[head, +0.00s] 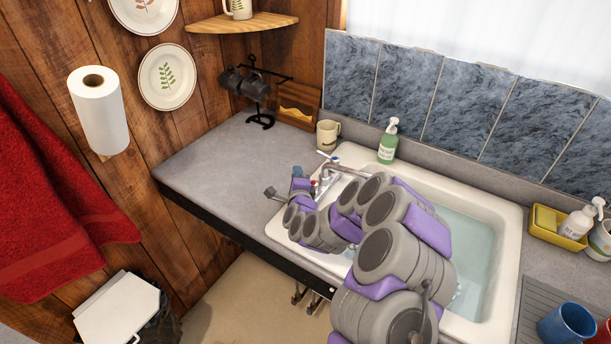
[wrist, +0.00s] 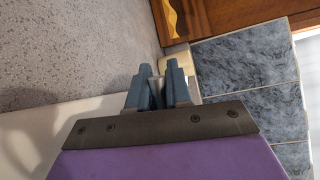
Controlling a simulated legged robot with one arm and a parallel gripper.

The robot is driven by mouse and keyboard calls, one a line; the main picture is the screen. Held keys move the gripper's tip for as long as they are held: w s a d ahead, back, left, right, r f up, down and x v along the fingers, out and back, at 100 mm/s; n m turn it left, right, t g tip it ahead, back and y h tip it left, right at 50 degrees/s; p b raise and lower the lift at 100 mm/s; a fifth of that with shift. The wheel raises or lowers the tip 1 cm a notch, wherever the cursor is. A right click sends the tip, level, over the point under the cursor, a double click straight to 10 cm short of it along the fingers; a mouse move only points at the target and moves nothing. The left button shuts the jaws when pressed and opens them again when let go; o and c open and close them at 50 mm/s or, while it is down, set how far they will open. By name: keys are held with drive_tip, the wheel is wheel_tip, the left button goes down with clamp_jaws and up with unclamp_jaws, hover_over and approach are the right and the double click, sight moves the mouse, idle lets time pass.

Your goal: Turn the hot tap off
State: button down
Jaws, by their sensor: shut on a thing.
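The chrome tap (head: 325,178) stands at the left end of the white sink (head: 508,262). Its far handle (head: 334,159) carries a blue mark. The hot handle (head: 313,184), with a red mark, is at the near side, mostly hidden by my gripper (head: 305,184). In the wrist view, my gripper (wrist: 157,85) has its blue-grey fingers shut on a narrow metallic piece (wrist: 156,95), which appears to be the hot tap's handle. The spout reaches over the basin and is partly hidden by my arm. I cannot tell whether water runs.
A green soap bottle (head: 388,143) and a beige mug (head: 328,134) stand behind the sink. A yellow caddy (head: 553,226) and blue cup (head: 566,323) are at the right. The counter (head: 222,165) left of the sink is clear. Pale water (head: 467,244) shows in the basin.

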drive_tip(key=shift+w+f+m+h, duration=0.15)
drive_tip(key=shift+f+m+h, duration=0.1)
drive_tip(key=shift+m+h, duration=0.45)
drive_tip(key=shift+d+h, duration=0.15)
drive_tip(key=shift+h, duration=0.15)
drive_tip(key=shift+d, duration=0.15)
drive_tip(key=c, duration=1.1)
unclamp_jaws()
drive_tip(key=shift+w, duration=0.15)
drive_tip(key=shift+c, duration=0.2)
drive_tip(key=shift+r, duration=0.1)
